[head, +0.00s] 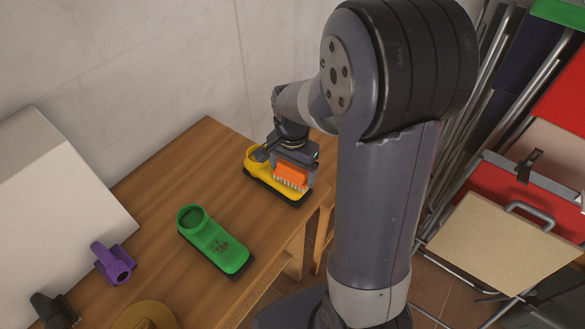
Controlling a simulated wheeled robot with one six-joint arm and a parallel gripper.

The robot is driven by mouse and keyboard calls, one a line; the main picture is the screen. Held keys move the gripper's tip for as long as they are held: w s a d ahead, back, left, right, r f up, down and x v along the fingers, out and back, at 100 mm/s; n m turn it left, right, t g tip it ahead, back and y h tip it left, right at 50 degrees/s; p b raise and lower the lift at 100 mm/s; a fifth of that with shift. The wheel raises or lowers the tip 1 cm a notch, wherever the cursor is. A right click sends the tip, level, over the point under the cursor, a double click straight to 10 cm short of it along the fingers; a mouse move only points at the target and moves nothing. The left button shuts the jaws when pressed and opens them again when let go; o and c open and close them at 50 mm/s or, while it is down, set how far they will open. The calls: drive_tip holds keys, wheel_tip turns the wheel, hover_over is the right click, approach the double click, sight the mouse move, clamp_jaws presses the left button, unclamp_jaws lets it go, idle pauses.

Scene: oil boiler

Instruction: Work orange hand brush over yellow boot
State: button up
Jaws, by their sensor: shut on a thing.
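The yellow boot (257,182) lies on its dark sole near the far right corner of the wooden table. My gripper (291,164) is shut on the orange hand brush (292,174). The brush is over the boot's right part, with its pale bristles facing down. The bristles look close to the boot's upper surface, but I cannot tell whether they touch it. My gripper and the brush hide part of the boot.
A green boot (213,241) stands on the wooden table (150,195), nearer than the yellow one. A purple object (113,262), a dark object (55,311) and a tan round object (146,317) are at lower left. Folded chairs and a beige case (505,245) stand at right.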

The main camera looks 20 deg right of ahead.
drive_tip(key=shift+s+f, duration=0.1)
drive_tip(key=shift+s+d, duration=0.35)
drive_tip(key=shift+s, duration=0.1)
drive_tip(key=shift+w+a, duration=0.35)
drive_tip(key=shift+w, duration=0.2)
drive_tip(key=shift+w+a, duration=0.3)
drive_tip(key=shift+w, duration=0.2)
drive_tip(key=shift+s+d, duration=0.65)
drive_tip(key=shift+s, duration=0.35)
drive_tip(key=shift+w+a, duration=0.65)
drive_tip(key=shift+w, duration=0.3)
drive_tip(key=shift+s+d, duration=0.1)
drive_tip(key=shift+s, duration=0.05)
